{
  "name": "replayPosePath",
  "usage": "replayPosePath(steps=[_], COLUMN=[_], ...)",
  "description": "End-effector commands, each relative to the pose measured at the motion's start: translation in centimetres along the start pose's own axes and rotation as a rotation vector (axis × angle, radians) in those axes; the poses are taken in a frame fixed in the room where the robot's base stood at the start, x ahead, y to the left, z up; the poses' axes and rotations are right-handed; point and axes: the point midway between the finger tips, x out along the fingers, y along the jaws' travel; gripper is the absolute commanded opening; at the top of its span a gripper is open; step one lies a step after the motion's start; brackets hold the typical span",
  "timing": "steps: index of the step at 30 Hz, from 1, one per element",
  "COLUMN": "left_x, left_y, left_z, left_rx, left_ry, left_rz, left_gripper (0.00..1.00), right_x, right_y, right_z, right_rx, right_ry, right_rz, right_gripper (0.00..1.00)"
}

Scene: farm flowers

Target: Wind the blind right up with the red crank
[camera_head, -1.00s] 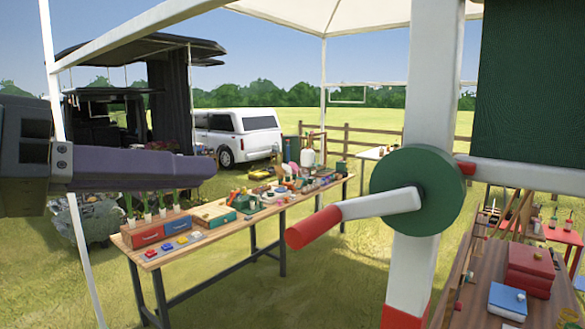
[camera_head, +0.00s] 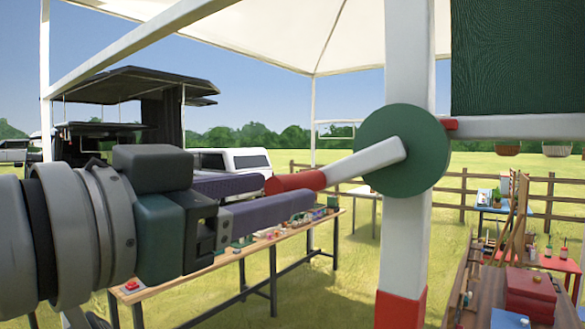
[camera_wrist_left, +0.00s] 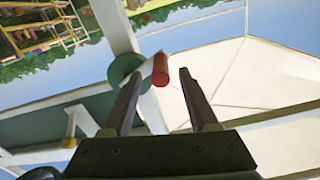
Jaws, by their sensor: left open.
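The crank has a red handle (camera_head: 295,181) on a white arm (camera_head: 365,160), joined to a green wheel (camera_head: 400,148) on a white post. The handle points left and slightly down. The dark green blind (camera_head: 515,55) hangs at upper right, its lower edge a little above a white rail. My left gripper (camera_head: 290,192) is open at the handle, its two purple fingers near the red end. In the left wrist view the red handle (camera_wrist_left: 160,69) shows between the two fingertips; I cannot tell whether either touches it. My right gripper is out of view.
A long table (camera_head: 240,255) of small items lies behind my left arm. A workbench with red boxes (camera_head: 530,290) is at lower right.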

Motion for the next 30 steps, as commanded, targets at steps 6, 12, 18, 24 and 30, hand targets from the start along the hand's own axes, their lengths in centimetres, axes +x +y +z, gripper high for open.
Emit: replayPosePath(steps=[6, 12, 18, 24, 30], left_x=[3.1, 4.2, 4.3, 4.3, 4.3], left_y=[-0.1, 0.0, 0.0, 0.0, 0.0], left_z=[-0.2, 0.0, 0.1, 0.1, 0.1], left_rx=[-0.002, -0.002, -0.002, -0.002, -0.002], left_ry=[0.000, 0.000, 0.000, 0.000, 0.000], left_rz=[-0.002, 0.000, 0.000, 0.000, -0.001], left_gripper=[0.59, 0.59, 0.59, 0.46, 0.23], right_x=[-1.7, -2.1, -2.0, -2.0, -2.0], right_y=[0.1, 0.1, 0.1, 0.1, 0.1], right_z=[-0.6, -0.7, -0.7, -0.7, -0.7], right_rx=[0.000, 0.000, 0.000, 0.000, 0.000], right_ry=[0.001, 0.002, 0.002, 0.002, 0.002], right_rz=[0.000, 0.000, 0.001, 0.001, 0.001], right_gripper=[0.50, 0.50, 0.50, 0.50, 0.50])
